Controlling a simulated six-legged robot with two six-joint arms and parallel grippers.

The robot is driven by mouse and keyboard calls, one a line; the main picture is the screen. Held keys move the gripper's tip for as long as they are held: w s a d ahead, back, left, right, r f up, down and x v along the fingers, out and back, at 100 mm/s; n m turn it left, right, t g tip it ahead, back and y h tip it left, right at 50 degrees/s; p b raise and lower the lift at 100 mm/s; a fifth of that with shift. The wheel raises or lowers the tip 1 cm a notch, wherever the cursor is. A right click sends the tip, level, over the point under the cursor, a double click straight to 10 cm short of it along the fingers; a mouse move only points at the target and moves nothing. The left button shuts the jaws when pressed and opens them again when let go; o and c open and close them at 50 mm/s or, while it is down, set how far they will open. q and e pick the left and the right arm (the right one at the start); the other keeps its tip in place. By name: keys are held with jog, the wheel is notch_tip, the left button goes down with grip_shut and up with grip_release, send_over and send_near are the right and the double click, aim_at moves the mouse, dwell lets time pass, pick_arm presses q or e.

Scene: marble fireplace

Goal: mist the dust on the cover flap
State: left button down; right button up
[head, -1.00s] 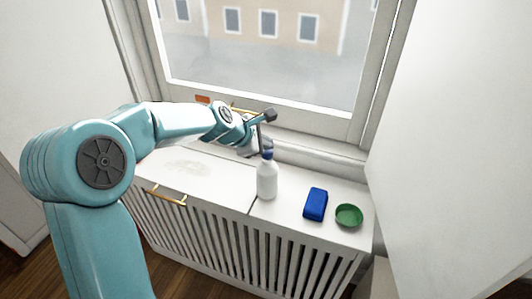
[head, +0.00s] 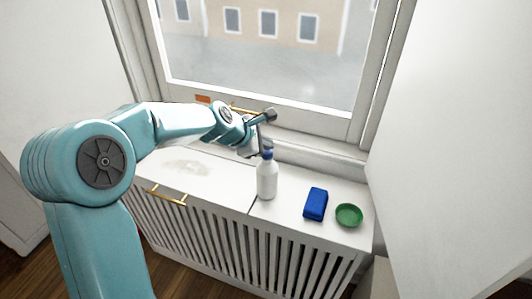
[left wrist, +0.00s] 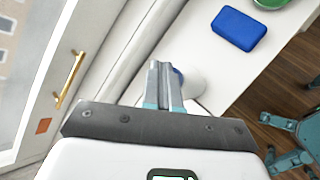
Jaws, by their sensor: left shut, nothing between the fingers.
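The cover flap (head: 218,192) is the left part of the white radiator cover's top, with a pale brownish dust patch (head: 187,167) on it. A white spray bottle with a blue top (head: 267,181) stands upright by the flap's right seam. My left gripper (head: 262,150) is at the bottle's top, behind or beside it; I cannot tell whether they touch. In the left wrist view its fingers (left wrist: 160,66) are shut and empty, with the bottle (left wrist: 192,84) partly hidden behind them. My right gripper is not in view.
A blue sponge-like block (head: 315,204) and a green dish (head: 348,215) lie on the cover's right part. A brass handle (head: 167,195) is on the cover's front edge. The window frame (head: 260,109) rises close behind. A white wall panel (head: 455,150) stands at the right.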

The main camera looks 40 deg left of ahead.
pick_arm(q)
jog(key=shift+f, duration=0.4)
jog(key=shift+r, duration=0.1)
jog(key=shift+r+p, duration=0.35)
jog(key=shift+p, duration=0.1)
notch_tip(320, 180, up, 6)
jog(key=p, duration=0.6)
jog(key=shift+r+p, duration=0.1)
jog(key=shift+p, duration=0.2)
dwell(2.1)
